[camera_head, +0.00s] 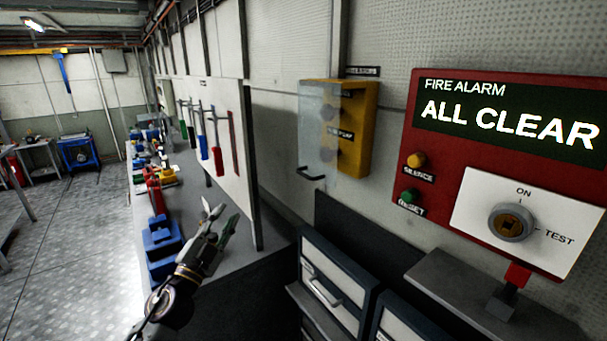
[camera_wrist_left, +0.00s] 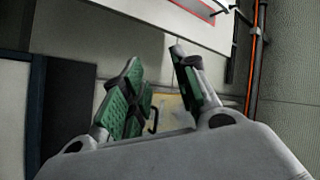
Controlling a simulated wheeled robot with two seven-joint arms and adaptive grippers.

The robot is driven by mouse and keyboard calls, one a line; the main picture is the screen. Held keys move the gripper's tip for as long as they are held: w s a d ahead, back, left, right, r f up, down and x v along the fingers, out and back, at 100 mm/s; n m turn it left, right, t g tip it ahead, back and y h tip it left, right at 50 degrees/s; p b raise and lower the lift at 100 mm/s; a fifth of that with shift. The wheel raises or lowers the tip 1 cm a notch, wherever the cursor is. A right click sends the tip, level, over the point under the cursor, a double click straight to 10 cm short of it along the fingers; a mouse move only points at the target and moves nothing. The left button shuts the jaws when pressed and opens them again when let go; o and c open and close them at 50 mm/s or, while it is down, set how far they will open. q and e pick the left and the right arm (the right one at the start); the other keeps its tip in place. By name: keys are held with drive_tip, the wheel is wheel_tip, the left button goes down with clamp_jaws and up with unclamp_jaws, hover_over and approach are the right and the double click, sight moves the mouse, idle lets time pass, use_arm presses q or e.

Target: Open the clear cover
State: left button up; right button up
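The clear cover (camera_head: 316,135) is a see-through panel on the front of a yellow wall box (camera_head: 355,130) in the head view. A black handle (camera_head: 311,174) is at its lower edge. Round buttons show dimly behind the panel. I cannot tell for sure whether it is fully shut. My left gripper (camera_head: 220,222) is open and empty, left of and below the cover and apart from it. In the left wrist view its green-padded fingers (camera_wrist_left: 163,88) are spread. Part of the yellow box (camera_wrist_left: 175,112) and the dark handle (camera_wrist_left: 153,121) show between and beyond them.
A red fire alarm panel (camera_head: 510,150) with a knob is on the wall at the right. Cabinets with drawers (camera_head: 335,285) stand below the box. A white tool board (camera_head: 215,140) and a bench with blue vises (camera_head: 160,235) are at the left. The floor at far left is open.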

sight(304, 175)
use_arm(q)
drive_tip(key=s+d+r+m+g+h, duration=0.5)
drive_tip(key=d+r+m+g+h, duration=0.3)
drive_tip(key=m, duration=0.7)
drive_tip(key=shift+d+r+g+h, duration=0.25)
drive_tip(key=shift+d+g+h, duration=0.4)
drive_tip(key=shift+d, duration=0.2)
use_arm(e)
drive_tip(key=shift+w+d+r, duration=0.1)
drive_tip(key=shift+d+r, duration=0.15)
drive_tip(key=shift+d, duration=0.1)
use_arm(q)
drive_tip(key=shift+w+d, duration=0.1)
drive_tip(key=shift+w, duration=0.05)
use_arm(e)
drive_tip(key=shift+a, duration=0.2)
use_arm(q)
drive_tip(key=p+x, duration=0.3)
drive_tip(key=x, duration=1)
drive_tip(key=shift+w+d, duration=0.2)
drive_tip(key=shift+d, duration=0.05)
use_arm(e)
wheel_tip(304, 175, up, 3)
drive_tip(key=shift+r, duration=0.1)
drive_tip(key=shift+a, duration=0.15)
